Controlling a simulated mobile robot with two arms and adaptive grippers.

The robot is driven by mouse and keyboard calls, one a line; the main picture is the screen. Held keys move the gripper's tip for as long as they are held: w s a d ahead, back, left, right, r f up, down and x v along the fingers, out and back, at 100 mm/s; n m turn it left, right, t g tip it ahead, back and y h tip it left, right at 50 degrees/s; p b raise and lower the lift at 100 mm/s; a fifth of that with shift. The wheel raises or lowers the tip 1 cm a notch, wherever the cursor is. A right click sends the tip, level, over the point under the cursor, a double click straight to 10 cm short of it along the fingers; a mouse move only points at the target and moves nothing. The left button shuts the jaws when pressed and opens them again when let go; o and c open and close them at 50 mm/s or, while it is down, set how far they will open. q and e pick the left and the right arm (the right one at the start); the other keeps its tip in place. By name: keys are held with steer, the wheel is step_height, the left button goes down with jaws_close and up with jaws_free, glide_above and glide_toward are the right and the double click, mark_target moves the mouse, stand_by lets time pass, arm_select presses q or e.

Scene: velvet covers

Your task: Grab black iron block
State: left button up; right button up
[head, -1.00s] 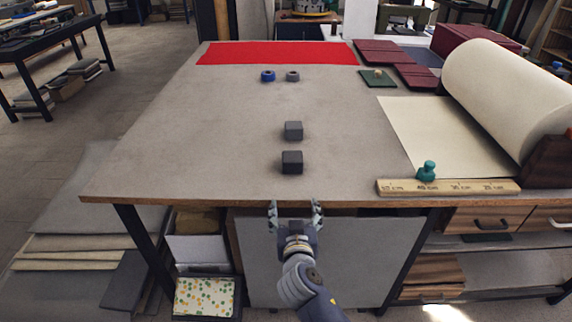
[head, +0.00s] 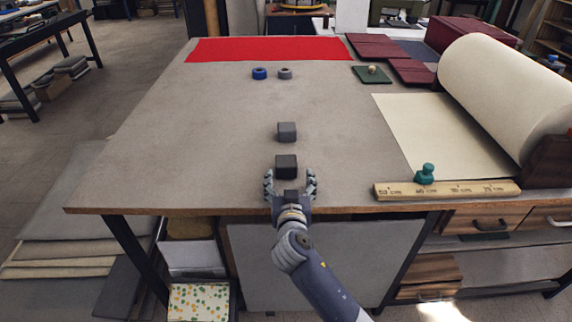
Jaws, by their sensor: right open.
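A black block (head: 286,166) sits on the grey work table (head: 180,140) near its front edge. A lighter grey block (head: 287,131) stands a little behind it. My right gripper (head: 290,178) is open at the table's front edge. Its two fingers point away toward the back, with the black block just ahead of and partly between the fingertips. I cannot tell whether the fingers touch the block. My left gripper is not in view.
A wooden ruler (head: 446,190) and a teal knobbed piece (head: 425,173) lie at the right front. A large paper roll (head: 500,95) fills the right side. A blue ring (head: 259,73), a grey ring (head: 285,72) and a red cloth (head: 268,49) lie at the back. The table's left side is clear.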

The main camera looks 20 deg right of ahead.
mark_target(286, 170)
steer(key=shift+w, duration=0.3)
steer(key=shift+w+d, duration=0.1)
steer(key=shift+w, duration=0.45)
steer(key=x, duration=0.1)
steer(key=p+x, duration=0.1)
steer(key=x, duration=0.1)
steer(key=shift+a+r, duration=0.1)
steer(key=shift+a, duration=0.15)
steer(key=shift+w+d+f+p, duration=0.2)
steer(key=shift+w+p, duration=0.1)
steer(key=shift+w, duration=0.35)
steer(key=c, duration=1.7)
steer(key=shift+r, duration=0.15)
jaws_close()
steer(key=shift+r, duration=0.15)
